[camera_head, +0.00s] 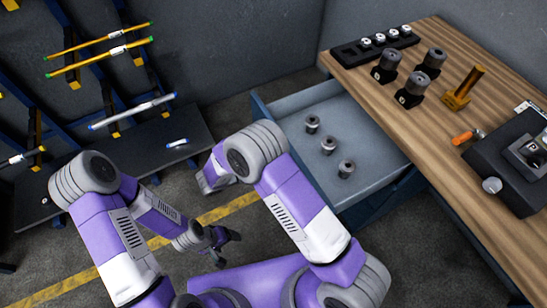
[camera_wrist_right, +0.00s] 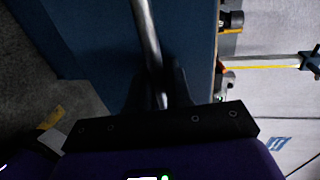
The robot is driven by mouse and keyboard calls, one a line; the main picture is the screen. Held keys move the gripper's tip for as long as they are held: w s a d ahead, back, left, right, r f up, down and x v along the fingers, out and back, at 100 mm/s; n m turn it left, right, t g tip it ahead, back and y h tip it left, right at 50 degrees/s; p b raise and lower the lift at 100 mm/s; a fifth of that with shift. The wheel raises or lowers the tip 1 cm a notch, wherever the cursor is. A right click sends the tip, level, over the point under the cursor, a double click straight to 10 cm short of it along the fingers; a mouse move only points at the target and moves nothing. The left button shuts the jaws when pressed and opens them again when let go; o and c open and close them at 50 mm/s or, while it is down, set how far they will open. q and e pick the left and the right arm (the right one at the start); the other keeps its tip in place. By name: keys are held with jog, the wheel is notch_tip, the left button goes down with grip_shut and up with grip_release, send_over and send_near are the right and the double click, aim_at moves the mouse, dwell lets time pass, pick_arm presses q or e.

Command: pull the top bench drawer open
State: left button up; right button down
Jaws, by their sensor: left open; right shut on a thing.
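The top bench drawer (camera_head: 372,135) stands pulled out from the wooden-topped bench (camera_head: 455,125), its grey inside showing. Three small metal cylinders stand in it, among them one (camera_head: 328,145) near the middle. In the right wrist view, my right gripper (camera_wrist_right: 157,85) is shut on the silver bar handle (camera_wrist_right: 147,35), in front of the blue drawer front (camera_wrist_right: 90,40). In the head view the handle and right fingertips are hidden behind my right arm. My left gripper (camera_head: 226,246) is open and empty, low over the floor, apart from the drawer.
On the bench top are a black rack (camera_head: 375,45), several dark holders with metal parts, a brass-coloured stand (camera_head: 463,88), an orange-handled tool (camera_head: 466,136) and a black fixture (camera_head: 505,165). A rod rack (camera_head: 110,120) stands at the left. Floor with a yellow line (camera_head: 225,209) lies between.

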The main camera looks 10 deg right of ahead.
jog(key=c, duration=1.2)
grip_release()
jog(key=p+v, duration=0.1)
jog(key=v, duration=0.6)
jog(key=shift+a, duration=0.3)
